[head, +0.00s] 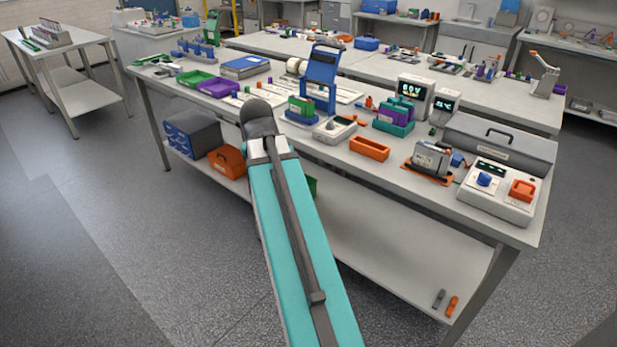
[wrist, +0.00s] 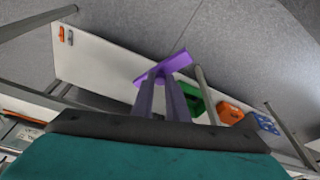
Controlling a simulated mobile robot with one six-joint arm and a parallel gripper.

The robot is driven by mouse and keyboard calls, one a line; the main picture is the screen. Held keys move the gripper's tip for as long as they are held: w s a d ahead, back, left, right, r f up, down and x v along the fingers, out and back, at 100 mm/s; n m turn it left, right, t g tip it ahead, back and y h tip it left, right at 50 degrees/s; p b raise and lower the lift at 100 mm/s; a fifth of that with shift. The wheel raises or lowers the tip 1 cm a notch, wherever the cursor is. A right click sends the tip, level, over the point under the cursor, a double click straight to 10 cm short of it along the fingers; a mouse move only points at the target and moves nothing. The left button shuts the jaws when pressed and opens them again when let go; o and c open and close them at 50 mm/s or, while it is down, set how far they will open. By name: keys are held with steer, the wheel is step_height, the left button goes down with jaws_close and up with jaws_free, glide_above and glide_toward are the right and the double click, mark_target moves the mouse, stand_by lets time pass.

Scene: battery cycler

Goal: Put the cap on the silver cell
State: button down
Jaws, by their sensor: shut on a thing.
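My gripper (wrist: 163,80) shows in the wrist view with its two fingers close together on a flat, bar-shaped purple piece (wrist: 178,64). The purple piece sits across the fingertips, tilted; I cannot tell for sure that it is the cap. In the head view my gripper is hidden beyond my teal arm. A silver-grey block (head: 431,157), likely the silver cell, stands on an orange base (head: 428,175) at the right of the near bench, well apart from my arm. Its top is too small to make out.
The near bench (head: 480,232) carries an orange tray (head: 370,148), a cycler box (head: 497,193) and a grey toolbox (head: 499,146). In the wrist view its lower shelf (wrist: 105,62) lies beyond my gripper, with a green bin (wrist: 196,108) and an orange bin (wrist: 230,113). Open floor lies left.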

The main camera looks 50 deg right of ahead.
steer(key=w+a+f+n+y, duration=0.1)
steer(key=w+a+n, duration=0.3)
steer(key=a, duration=0.6)
steer(key=w+a+f+n+t+y, duration=0.1)
steer(key=w+a+n, duration=0.2)
steer(key=a, duration=0.8)
steer(key=w+a+f+n+t+y, duration=0.1)
steer(key=w+a+n, duration=0.3)
steer(key=a, duration=0.7)
steer(key=n, duration=0.2)
steer(key=shift+w+a+f+n, duration=0.15)
steer(key=shift+w+a+n, duration=0.1)
steer(key=shift+w+n, duration=0.1)
steer(key=shift+a, duration=0.15)
